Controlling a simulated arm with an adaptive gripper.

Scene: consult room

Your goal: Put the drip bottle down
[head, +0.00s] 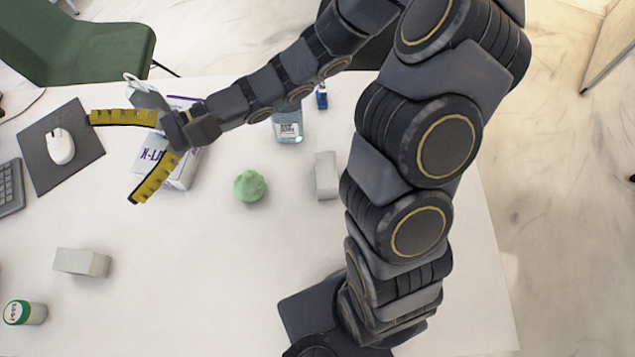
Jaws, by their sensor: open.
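My gripper (113,158) is at the upper left of the table in the head view. Its two yellow fingers are spread wide, with nothing between them. A clear bottle with pale blue contents and a label (288,125) stands on the table to the right of my gripper, partly behind my arm. I cannot tell if it is the drip bottle. A pale loop (131,76) shows just above my gripper; what it belongs to is unclear. A white and purple printed box (184,176) lies beneath my gripper and is partly hidden by it.
The white table (200,290) has free room at its front middle. A green lump (250,186), a white block (326,175), a pale box (82,262) and a green-lidded can (25,312) stand on it. A mouse (60,146) and keyboard (10,187) are left; a green chair (95,52) is behind.

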